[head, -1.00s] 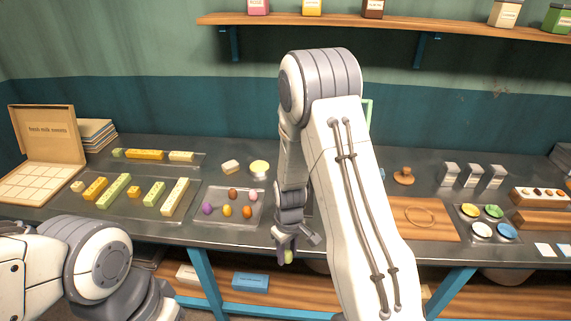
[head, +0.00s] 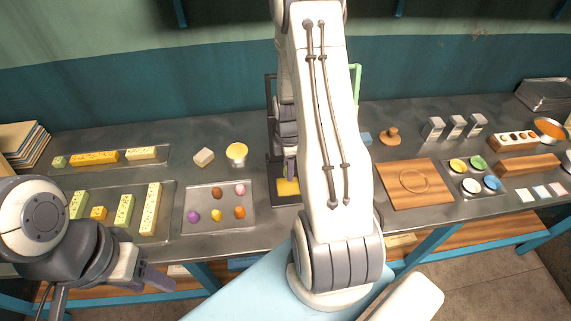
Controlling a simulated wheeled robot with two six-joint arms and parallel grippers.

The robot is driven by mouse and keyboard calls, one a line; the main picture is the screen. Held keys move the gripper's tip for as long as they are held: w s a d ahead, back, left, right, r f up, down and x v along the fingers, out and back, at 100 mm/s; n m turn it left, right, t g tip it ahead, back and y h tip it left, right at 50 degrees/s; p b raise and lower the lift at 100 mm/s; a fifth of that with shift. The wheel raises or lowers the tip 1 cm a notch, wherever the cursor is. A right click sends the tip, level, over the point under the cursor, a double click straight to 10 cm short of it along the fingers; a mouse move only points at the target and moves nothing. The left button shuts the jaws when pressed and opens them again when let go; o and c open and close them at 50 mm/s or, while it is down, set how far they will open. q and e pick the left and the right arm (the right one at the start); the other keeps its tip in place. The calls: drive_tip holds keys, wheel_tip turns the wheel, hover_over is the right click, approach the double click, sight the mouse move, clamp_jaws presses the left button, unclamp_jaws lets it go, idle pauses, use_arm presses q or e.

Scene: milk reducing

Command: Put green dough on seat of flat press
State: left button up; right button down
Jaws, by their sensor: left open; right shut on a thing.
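The flat press (head: 271,150) stands mid-table, a dark frame with a green part at right, largely hidden behind my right arm. A yellow pad (head: 288,187) shows low in it, apparently its seat. My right gripper (head: 291,172) is at the press, just above the yellow pad, shut on the green dough. The dough itself cannot be made out now; it showed in this gripper earlier. My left gripper (head: 152,280) is open and empty at the lower left, in front of the table edge.
A tray (head: 187,226) with several coloured dough balls lies left of the press. Moulded coloured bars lie further left. A wooden board (head: 440,190) lies to the right.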

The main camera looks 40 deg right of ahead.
drive_tip(key=b, duration=0.3)
hover_over(288, 188)
wheel_tip(288, 188, down, 4)
drive_tip(key=shift+f, duration=0.25)
drive_tip(key=shift+f+b, duration=0.7)
drive_tip(key=shift+f, duration=0.05)
drive_tip(key=shift+f, duration=0.4)
idle(0.9)
unclamp_jaws()
drive_tip(key=shift+r, duration=0.1)
drive_tip(key=shift+r+p, duration=2.85)
drive_tip(key=shift+r, duration=0.6)
